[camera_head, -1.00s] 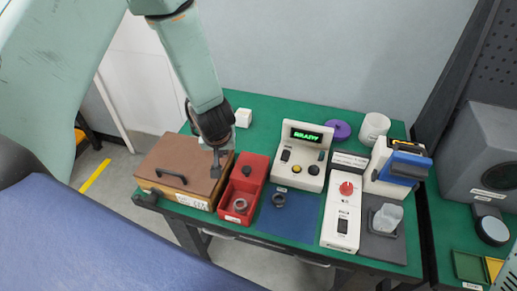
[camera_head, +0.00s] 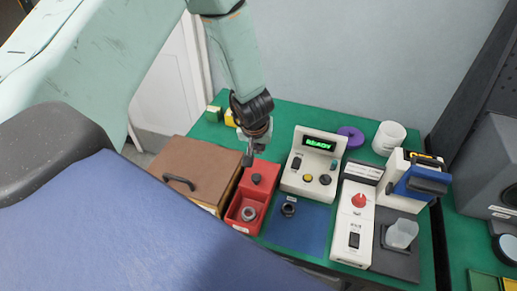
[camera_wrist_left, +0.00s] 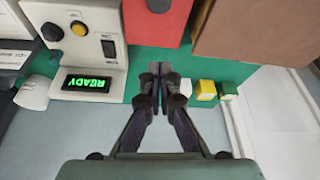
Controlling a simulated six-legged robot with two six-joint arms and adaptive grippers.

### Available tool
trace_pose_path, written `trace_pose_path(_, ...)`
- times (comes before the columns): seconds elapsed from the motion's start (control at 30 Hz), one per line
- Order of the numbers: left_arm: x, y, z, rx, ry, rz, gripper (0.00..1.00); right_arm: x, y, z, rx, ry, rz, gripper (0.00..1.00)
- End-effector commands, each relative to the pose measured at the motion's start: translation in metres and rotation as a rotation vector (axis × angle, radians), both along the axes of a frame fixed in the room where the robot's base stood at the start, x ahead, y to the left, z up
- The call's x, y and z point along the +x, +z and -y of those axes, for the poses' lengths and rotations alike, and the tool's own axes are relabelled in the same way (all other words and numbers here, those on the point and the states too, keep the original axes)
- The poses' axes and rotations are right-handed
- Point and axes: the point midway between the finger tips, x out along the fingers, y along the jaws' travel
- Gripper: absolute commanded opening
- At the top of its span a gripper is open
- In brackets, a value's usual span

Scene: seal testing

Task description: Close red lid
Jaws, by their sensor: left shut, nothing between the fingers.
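The red box (camera_head: 235,222) stands on the green table, its front compartment open with a grey ring (camera_head: 249,213) inside. The red lid (camera_head: 262,170) with a black knob lies over the box's rear part. My left gripper (camera_head: 248,159) is shut and empty, fingers pointing down, at the lid's far end. In the left wrist view, the shut fingertips (camera_wrist_left: 155,70) appear just beyond the edge of the red lid (camera_wrist_left: 155,25); I cannot tell whether they touch it. My right gripper is not in view.
A brown wooden box (camera_head: 195,168) stands close on the left. The tester with a READY display (camera_head: 313,160) is on the right. A dark ring (camera_head: 289,209) lies on a blue mat (camera_head: 300,232). Yellow and green blocks (camera_wrist_left: 206,89) stand behind the gripper.

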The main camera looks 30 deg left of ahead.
Motion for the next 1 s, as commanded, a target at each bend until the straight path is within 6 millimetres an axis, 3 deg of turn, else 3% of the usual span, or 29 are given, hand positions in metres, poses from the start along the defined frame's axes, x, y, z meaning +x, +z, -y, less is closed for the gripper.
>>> trace_pose_path(0.1, 0.007, -0.026, -0.004, 0.000, 0.000, -0.001, 0.00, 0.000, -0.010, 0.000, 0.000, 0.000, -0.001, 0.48)
trace_pose_path(0.43, 0.026, -0.072, -0.011, 0.000, -0.002, -0.001, 0.00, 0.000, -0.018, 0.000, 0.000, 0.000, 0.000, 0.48)
trace_pose_path(0.7, 0.008, -0.073, -0.002, 0.000, -0.004, 0.000, 0.00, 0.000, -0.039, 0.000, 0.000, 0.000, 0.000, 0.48)
trace_pose_path(1.0, -0.009, -0.074, 0.004, 0.000, -0.003, 0.000, 0.00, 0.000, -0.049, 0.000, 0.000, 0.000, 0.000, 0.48)
